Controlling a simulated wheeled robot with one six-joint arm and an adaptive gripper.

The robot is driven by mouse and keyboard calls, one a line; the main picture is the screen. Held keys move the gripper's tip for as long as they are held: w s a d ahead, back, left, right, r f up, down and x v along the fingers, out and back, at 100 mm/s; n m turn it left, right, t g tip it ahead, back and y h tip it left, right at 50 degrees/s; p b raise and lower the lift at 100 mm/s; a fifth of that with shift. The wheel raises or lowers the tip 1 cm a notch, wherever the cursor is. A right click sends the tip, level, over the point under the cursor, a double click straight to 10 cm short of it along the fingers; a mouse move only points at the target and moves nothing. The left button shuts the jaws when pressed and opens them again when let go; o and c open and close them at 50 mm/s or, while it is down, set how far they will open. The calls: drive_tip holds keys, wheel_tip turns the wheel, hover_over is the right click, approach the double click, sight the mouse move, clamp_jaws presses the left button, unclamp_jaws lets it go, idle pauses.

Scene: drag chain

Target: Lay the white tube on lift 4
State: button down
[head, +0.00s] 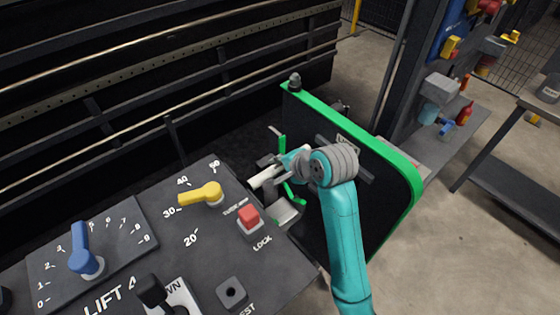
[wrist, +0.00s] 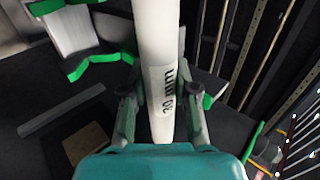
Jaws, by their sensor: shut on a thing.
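The white tube (head: 264,177) is held in my gripper (head: 282,168), above the dark bed between the control panel and a green-edged black plate. In the wrist view the tube (wrist: 160,35) runs up the picture between both fingers of my gripper (wrist: 160,92) and bears the print "30 mm". The lift 4 panel (head: 120,270) carries the "LIFT 4" label. A green-edged support (wrist: 85,40) shows left of the tube in the wrist view; green bracket parts (head: 290,195) also show near the gripper in the head view. Contact between tube and supports cannot be told.
The panel has a yellow lever (head: 203,195), a blue lever (head: 83,252), a red button (head: 249,216) and a black joystick (head: 153,292). The green-edged plate (head: 405,200) stands close right of the gripper. Dark rails (head: 150,85) run behind. A workbench (head: 515,150) stands at right.

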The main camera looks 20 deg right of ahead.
drive_tip(key=shift+f, duration=9.7)
drive_tip(key=c, duration=0.8)
unclamp_jaws()
drive_tip(key=v, duration=1.2)
